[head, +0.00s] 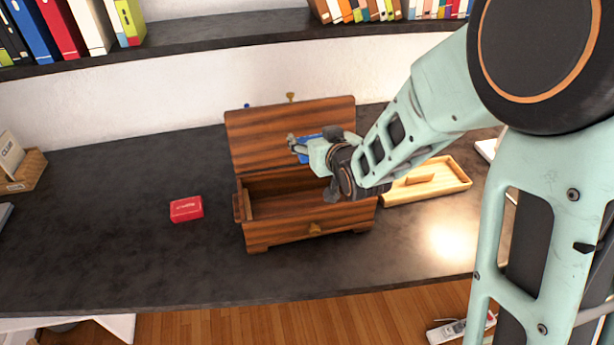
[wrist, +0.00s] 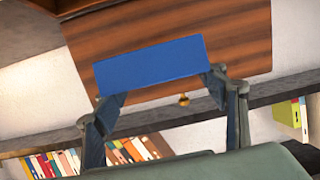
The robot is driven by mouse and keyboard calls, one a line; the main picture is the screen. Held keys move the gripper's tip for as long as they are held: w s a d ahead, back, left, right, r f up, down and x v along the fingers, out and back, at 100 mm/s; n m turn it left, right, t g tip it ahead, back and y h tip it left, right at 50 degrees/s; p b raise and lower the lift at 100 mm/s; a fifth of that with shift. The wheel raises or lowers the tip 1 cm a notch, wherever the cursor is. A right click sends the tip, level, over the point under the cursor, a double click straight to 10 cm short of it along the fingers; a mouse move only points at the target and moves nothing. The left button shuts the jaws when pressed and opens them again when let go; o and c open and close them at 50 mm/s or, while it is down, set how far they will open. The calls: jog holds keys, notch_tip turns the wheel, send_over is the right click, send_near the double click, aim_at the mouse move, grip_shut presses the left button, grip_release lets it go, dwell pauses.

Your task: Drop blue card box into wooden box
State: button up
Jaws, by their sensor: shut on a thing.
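The blue card box (wrist: 150,65) is held between the two fingers of my gripper (wrist: 165,95), which is shut on it, in the wrist view. In the head view, a small part of the blue card box (head: 308,142) shows beside my gripper (head: 303,148), mostly hidden by it. The wooden box (head: 310,229) stands on the dark desk with its lid raised at the back. My gripper is above the wooden box, in front of the raised lid. The right part of the box's opening is hidden by my arm.
A red card box (head: 186,209) lies on the desk left of the wooden box. A light wooden tray (head: 440,188) lies to the right. A shelf (head: 230,36) with books runs along the wall behind. The desk's left front is clear.

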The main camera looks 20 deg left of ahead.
jog(key=shift+s+a+r+y, duration=0.1)
jog(key=shift+s+a+y, duration=0.2)
jog(key=shift+a, duration=0.25)
jog(key=shift+s+a, duration=0.1)
jog(key=shift+a, duration=0.1)
jog(key=shift+f+b, duration=1.2)
jog(key=shift+f, duration=1.8)
jog(key=o, duration=1.4)
jog(key=shift+c, duration=0.2)
jog(key=shift+s, duration=0.1)
jog(key=v, duration=0.7)
jog(key=shift+d+r, duration=0.15)
jog(key=shift+r, duration=0.05)
